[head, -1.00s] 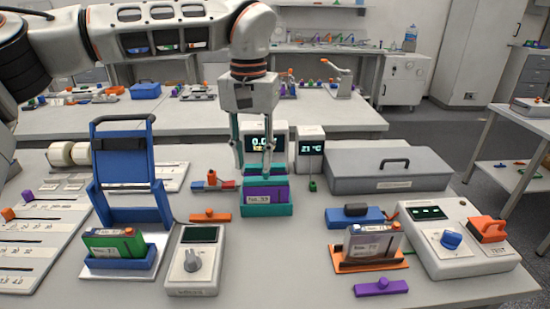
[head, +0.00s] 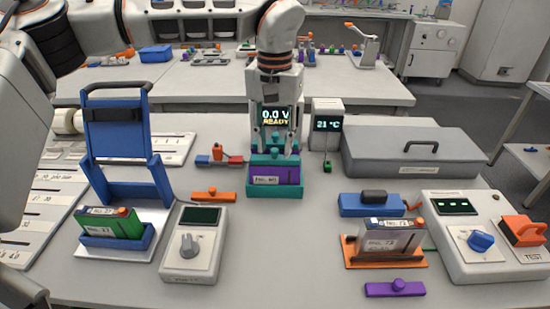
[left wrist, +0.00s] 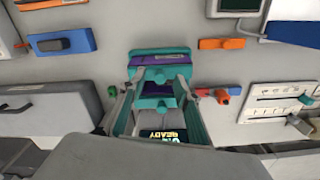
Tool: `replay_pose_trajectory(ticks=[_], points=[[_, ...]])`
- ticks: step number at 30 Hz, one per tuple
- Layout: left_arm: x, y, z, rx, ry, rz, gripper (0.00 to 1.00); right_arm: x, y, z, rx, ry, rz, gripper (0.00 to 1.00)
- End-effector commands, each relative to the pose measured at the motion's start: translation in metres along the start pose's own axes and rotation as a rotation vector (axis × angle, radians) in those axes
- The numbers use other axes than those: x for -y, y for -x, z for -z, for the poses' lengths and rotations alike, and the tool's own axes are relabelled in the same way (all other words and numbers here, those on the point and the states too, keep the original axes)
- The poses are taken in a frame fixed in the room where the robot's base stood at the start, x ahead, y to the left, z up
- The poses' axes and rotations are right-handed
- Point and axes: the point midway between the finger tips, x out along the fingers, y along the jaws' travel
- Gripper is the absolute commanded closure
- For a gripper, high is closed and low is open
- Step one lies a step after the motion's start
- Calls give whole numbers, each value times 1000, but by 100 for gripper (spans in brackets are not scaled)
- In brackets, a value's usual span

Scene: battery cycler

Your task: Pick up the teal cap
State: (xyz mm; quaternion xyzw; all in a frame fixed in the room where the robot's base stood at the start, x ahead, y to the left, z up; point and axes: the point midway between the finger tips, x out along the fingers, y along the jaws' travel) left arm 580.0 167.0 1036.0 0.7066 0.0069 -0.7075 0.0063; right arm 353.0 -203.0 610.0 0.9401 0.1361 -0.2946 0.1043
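A teal cap with a round knob (head: 274,152) lies over the top of a purple battery block (head: 275,176). The block sits in a teal holder (head: 290,191). In the left wrist view the cap's teal bar and knob (left wrist: 160,77) show beside the purple block. A second teal knob (left wrist: 162,106) shows on a teal and purple piece behind, towards the display. My left gripper (head: 275,153) points down behind the block, empty. Its fingers (left wrist: 157,92) are spread, one on each side of the rear piece. Contact cannot be told. My right gripper is not in view.
A display reading READY (head: 276,117) stands just behind the fingers, and a temperature display (head: 328,124) to its right. A grey case (head: 415,152), an orange bar (head: 214,196) and a red and blue piece (head: 219,159) lie nearby. The bench in front of the holder is clear.

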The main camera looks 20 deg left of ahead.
Motion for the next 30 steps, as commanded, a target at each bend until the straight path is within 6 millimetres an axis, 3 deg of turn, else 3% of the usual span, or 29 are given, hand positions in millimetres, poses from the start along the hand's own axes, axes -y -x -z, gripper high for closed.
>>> replay_pose_trajectory(ticks=[3, 8, 9, 12, 13, 24, 30], points=[[0, -10, 0, 0, 0, -1, 68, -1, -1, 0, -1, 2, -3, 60], [0, -9, 0, -1, 0, -1, 68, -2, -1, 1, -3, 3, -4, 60], [0, -9, 0, -1, 0, -1, 70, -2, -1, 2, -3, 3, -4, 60], [0, -9, 0, -1, 0, -1, 96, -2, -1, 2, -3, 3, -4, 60], [0, -9, 0, -1, 0, -1, 100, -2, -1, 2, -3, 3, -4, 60], [0, -8, 0, -2, 0, -1, 100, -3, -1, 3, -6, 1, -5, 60], [0, 6, 1, -5, 1, 0, 100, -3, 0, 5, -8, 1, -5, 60]])
